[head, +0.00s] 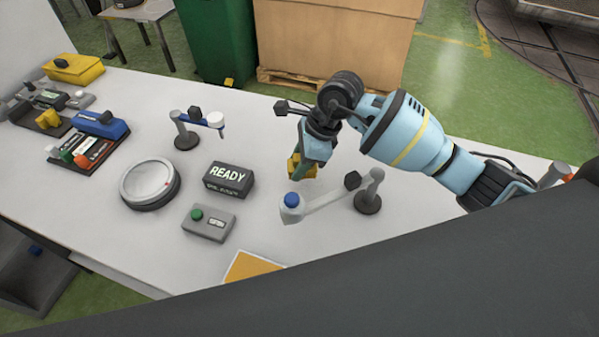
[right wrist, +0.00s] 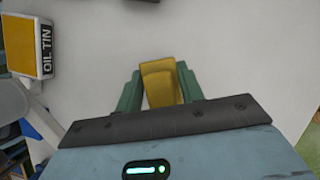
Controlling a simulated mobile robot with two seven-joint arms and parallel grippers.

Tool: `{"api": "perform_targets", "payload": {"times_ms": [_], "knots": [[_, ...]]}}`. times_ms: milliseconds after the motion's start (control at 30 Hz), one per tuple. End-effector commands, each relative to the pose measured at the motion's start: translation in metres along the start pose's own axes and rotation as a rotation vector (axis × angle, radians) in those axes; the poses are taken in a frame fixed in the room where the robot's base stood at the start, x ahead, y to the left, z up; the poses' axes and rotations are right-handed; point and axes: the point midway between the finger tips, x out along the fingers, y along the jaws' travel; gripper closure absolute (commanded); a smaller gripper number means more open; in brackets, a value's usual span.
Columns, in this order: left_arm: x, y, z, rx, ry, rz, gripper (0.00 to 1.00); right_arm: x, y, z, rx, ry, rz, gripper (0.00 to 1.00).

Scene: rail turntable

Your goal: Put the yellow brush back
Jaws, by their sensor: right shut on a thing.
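My right gripper (head: 302,168) is over the white table, with its green fingers pointing down. It is shut on a yellow block-like thing, taken to be the yellow brush (right wrist: 160,82), which sits between the fingers in the right wrist view. In the head view only a little of the yellow brush (head: 292,164) shows beside the fingers. I cannot tell whether its lower end touches the table. A smaller yellow thing (head: 47,118) stands on a dark tray (head: 32,125) at the far left. My left gripper is not in view.
A jointed arm on a post (head: 367,202), with a blue-capped end (head: 291,203), is close in front of the gripper. A similar post (head: 186,139) stands left. A READY box (head: 229,179), button box (head: 208,224) and round silver disc (head: 150,183) occupy the middle. An OIL TIN-labelled thing (right wrist: 46,48) shows.

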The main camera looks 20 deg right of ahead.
Motion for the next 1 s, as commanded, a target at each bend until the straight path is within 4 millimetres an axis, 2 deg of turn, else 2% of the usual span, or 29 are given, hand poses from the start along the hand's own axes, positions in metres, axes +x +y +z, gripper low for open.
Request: {"api": "perform_targets", "payload": {"times_ms": [233, 500, 900, 933, 1000], "knots": [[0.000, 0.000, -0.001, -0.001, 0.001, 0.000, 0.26, 0.006, 0.000, -0.003, 0.001, 0.001, 0.001, 0.80], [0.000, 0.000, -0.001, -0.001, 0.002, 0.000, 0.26, 0.035, 0.000, -0.015, 0.001, 0.001, 0.000, 0.80], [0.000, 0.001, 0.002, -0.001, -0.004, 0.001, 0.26, 0.039, 0.000, -0.017, 0.000, 0.001, 0.000, 0.80], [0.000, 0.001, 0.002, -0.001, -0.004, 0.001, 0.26, 0.039, 0.000, -0.017, 0.000, 0.001, 0.000, 0.60], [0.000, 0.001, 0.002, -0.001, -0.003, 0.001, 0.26, 0.038, 0.000, -0.017, 0.000, 0.001, -0.001, 0.51]]}}
